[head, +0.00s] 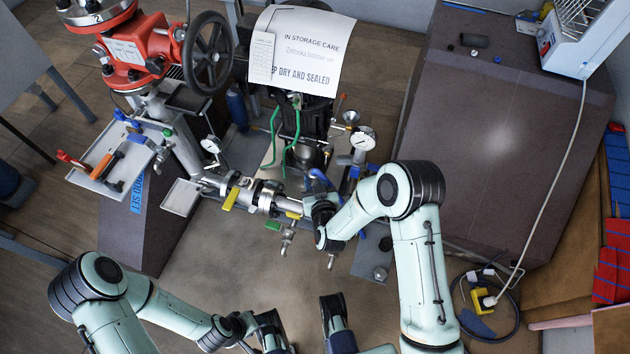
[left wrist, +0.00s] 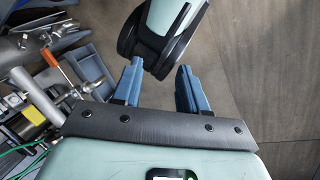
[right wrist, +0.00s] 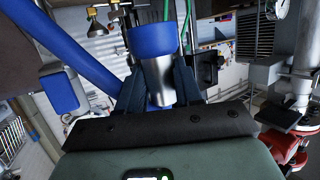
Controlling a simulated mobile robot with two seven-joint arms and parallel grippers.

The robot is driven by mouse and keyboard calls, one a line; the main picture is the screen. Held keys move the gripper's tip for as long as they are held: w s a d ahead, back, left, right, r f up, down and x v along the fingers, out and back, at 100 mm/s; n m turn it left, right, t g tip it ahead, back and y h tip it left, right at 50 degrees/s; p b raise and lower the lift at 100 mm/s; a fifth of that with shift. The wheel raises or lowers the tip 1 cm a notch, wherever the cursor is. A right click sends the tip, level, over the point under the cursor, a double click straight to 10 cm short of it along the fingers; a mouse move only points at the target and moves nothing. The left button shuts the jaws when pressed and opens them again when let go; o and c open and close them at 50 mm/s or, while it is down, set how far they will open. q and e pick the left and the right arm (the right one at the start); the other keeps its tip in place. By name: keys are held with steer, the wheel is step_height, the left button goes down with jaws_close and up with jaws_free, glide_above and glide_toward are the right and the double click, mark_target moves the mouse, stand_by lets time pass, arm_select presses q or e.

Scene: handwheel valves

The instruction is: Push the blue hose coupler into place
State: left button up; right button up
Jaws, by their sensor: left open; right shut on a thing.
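The blue hose coupler (right wrist: 153,40) shows in the right wrist view as a silver cylinder with a wide blue band. My right gripper (right wrist: 158,76) is shut on it, one dark finger on each side. In the head view my right gripper (head: 320,207) is at the right end of a horizontal metal pipe (head: 265,198) with yellow handles. My wrist hides the coupler's far end there, so I cannot tell whether it is seated. My left gripper (left wrist: 160,75) is open and empty in the left wrist view, its blue fingers apart, away from the pipe.
A blue hose (right wrist: 78,48) runs along the left of the right wrist view. A red valve with a black handwheel (head: 208,52) stands at the back left. The floor (head: 215,265) in front of the pipe is clear.

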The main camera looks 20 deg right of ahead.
arm_select(q)
steer(key=w+a+f+t+y+b, duration=0.1)
steer(key=w+a+f+t+b, duration=0.1)
steer(key=w, duration=0.4)
steer(key=shift+w+a+f+n+b, duration=0.3)
steer(key=shift+a+f+b, duration=0.35)
steer(key=shift+f+b, duration=0.55)
arm_select(e)
steer(key=shift+f, duration=2.9)
arm_select(q)
steer(key=shift+f, duration=0.2)
steer(key=shift+f+b, duration=0.95)
steer(key=shift+f, duration=0.4)
arm_select(e)
steer(key=shift+f, duration=1.6)
steer(key=o, duration=1.1)
steer(key=shift+o, duration=0.2)
arm_select(q)
steer(key=shift+s, duration=0.1)
